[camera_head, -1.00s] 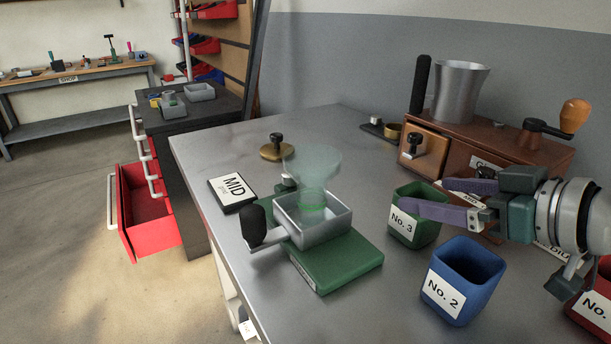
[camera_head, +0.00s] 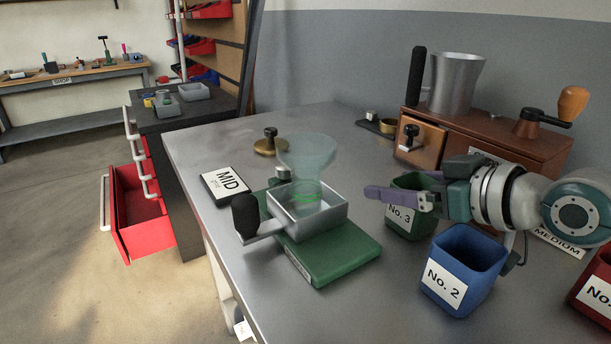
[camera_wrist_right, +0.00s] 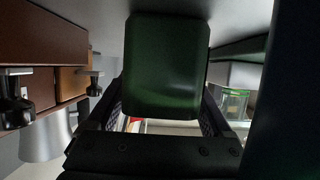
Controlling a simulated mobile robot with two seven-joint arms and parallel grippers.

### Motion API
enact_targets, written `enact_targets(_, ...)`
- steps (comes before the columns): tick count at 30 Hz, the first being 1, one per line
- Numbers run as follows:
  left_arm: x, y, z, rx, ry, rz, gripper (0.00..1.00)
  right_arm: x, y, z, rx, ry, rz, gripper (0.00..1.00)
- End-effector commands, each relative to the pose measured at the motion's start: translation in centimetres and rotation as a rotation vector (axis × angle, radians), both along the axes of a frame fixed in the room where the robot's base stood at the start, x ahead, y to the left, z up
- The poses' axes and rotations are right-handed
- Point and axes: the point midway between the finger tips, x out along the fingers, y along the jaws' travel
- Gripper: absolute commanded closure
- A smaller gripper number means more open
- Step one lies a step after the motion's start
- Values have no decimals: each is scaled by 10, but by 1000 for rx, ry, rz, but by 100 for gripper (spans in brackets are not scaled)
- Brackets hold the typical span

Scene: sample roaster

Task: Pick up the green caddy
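The green caddy (camera_head: 408,226), labelled No. 3, stands upright on the grey bench, right of the green scale. My right gripper (camera_head: 402,195) is at it, with one purple finger across the front of the caddy near its top and its tip past the caddy's left side. My left gripper is not in view.
A blue caddy (camera_head: 464,270) stands close in front, and a red caddy (camera_head: 596,285) is at the right edge. The green scale (camera_head: 335,255) carries a metal tray (camera_head: 325,222) with a clear funnel. A brown grinder box (camera_head: 490,135) stands behind. The bench's front middle is clear.

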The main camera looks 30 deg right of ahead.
Motion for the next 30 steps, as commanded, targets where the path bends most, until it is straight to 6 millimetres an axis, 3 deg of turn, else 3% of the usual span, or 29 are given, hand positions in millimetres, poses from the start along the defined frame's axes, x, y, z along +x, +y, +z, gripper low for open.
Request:
enact_targets(2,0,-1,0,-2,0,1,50,0,0,0,0,0,0,26)
enact_targets(19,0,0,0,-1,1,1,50,0,0,0,0,0,0,90)
enact_targets(30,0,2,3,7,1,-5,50,0,0,8,-1,-3,0,92)
